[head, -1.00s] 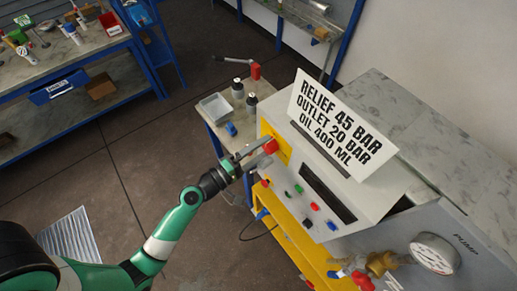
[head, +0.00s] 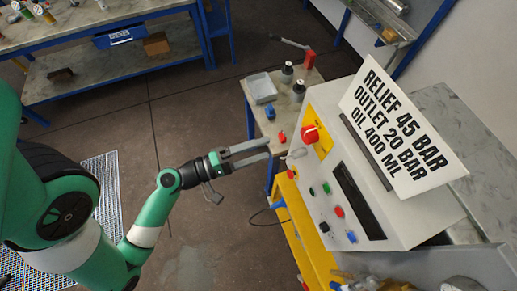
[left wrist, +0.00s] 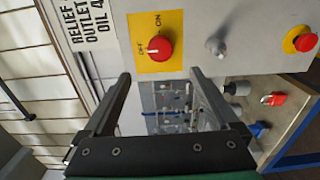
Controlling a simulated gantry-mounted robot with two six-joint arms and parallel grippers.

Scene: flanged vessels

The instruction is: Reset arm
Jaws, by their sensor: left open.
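My left gripper (head: 249,155) is open and empty, in front of the left end of the control panel and apart from the red knob. In the left wrist view its two fingers (left wrist: 160,82) spread with nothing between them. The red rotary knob (head: 310,134) sits on a yellow plate at the panel's upper left. In the left wrist view the knob (left wrist: 159,47) is beyond the fingertips, beside the words OFF and ON. My left arm reaches in from the lower left. My right gripper is not in view.
The control panel (head: 360,206) carries coloured buttons and a sign (head: 401,128) reading relief 45 bar, outlet 20 bar, oil 400 ml. A small side table (head: 267,127) holds a grey tray (head: 261,88) and bottles. A shelf bench stands upper left. Open floor lies between.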

